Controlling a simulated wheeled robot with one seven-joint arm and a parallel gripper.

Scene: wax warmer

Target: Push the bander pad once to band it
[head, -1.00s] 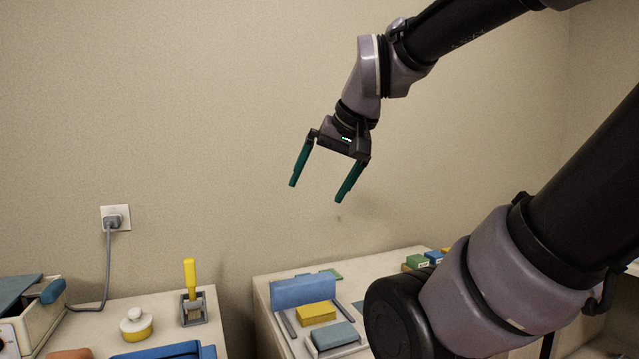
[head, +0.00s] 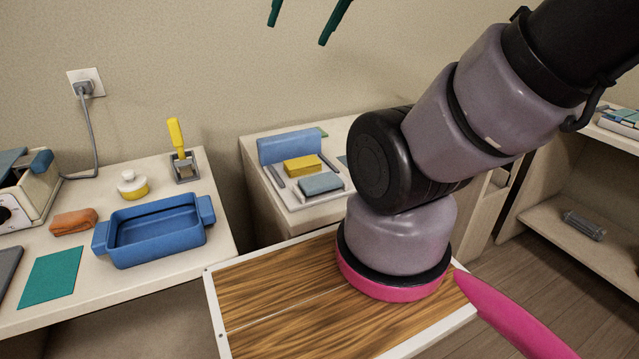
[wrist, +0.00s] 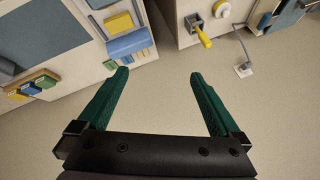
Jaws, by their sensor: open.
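A pale bander-like unit (head: 301,203) stands on the counter in the middle of the head view. It has a long blue block (head: 291,146) at the back, a yellow block (head: 302,165) in the middle and a grey-blue pad (head: 321,184) in front. I cannot tell for sure which part is the bander pad. The blue block also shows near the top of the wrist view (wrist: 128,43). My gripper (head: 298,33) is open and empty, high above the counters and apart from the unit. Only its fingertips show at the head view's top edge; both fingers show in the wrist view (wrist: 158,74).
The left counter holds a blue two-handled tray (head: 157,232), an orange block (head: 74,222), a yellow-handled tool (head: 178,148) and a green sheet (head: 50,277). A plugged cord (head: 84,88) runs along the wall. Shelves (head: 590,225) stand at right. The air around my gripper is clear.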

